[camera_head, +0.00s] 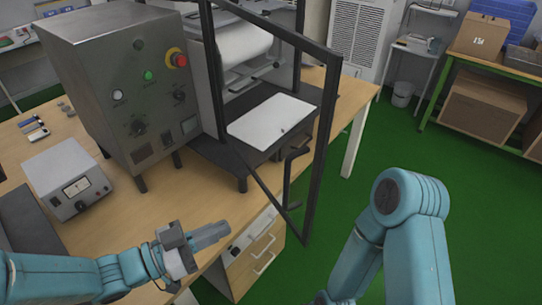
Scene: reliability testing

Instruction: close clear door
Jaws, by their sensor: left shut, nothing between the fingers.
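The clear door (329,150) has a black frame with see-through panes and a dark handle (291,176) low on it. It stands swung open from the test machine (265,125), toward me and past the table's front edge. A white plate (272,120) lies inside the machine on a dark base. My left gripper (212,235) is shut and empty, above the table's front edge, to the left of the door and apart from it. My right arm (400,225) comes in at lower right; its gripper is out of view.
A grey control box (122,85) with buttons and a red knob stands left of the machine. A small meter box (66,180) sits on the wooden table (130,210). Drawers (255,262) are under the front edge. Green floor (325,235) is open to the right.

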